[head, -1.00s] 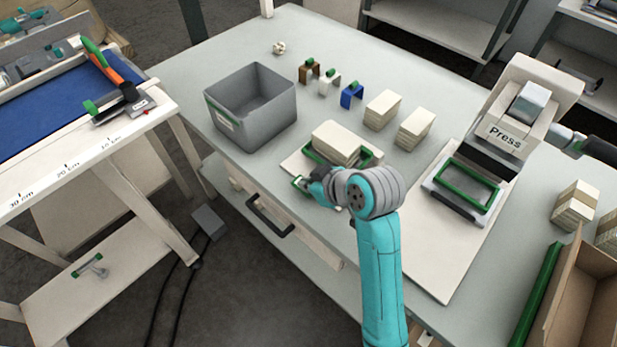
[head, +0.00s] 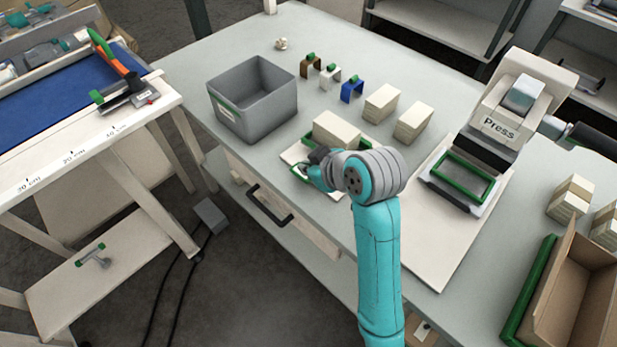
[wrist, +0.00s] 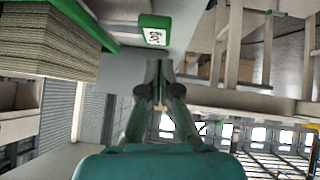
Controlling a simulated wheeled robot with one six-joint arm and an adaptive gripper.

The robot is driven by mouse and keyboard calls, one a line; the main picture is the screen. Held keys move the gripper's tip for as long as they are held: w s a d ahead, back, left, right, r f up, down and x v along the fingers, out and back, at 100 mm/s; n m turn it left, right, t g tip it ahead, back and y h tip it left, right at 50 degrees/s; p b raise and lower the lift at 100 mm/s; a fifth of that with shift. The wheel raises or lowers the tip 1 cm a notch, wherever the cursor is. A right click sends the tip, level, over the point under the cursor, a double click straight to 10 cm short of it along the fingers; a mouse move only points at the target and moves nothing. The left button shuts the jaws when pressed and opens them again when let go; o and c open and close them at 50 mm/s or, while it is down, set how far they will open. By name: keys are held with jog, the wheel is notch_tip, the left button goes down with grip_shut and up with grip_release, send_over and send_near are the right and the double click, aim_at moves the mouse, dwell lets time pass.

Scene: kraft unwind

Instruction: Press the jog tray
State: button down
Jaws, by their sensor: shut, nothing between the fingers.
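The jog tray (head: 366,143) is a pale plate with a green raised rim on the near edge of the grey table. A stack of pale sheets (head: 337,129) lies in it. My gripper (head: 308,168) is at the tray's near side, and my wrist hides the tray's front right part. In the wrist view, the two fingers (wrist: 159,72) are together and empty, with their tips just by a white label reading "Jog" (wrist: 156,37) under a green edge. The sheet stack (wrist: 42,50) shows at upper left there. I cannot tell whether the fingertips touch the tray.
A grey bin (head: 252,100) stands left of the tray. Brown, white and blue clips (head: 352,90) and two sheet stacks (head: 381,103) are behind it. The press (head: 497,125) stands on the right, with a cardboard box (head: 575,290) at front right. A drawer handle (head: 268,205) juts below the table edge.

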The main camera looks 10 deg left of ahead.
jog(key=v, duration=0.8)
jog(key=shift+d+r, duration=0.15)
jog(key=shift+r, duration=0.1)
dwell(0.8)
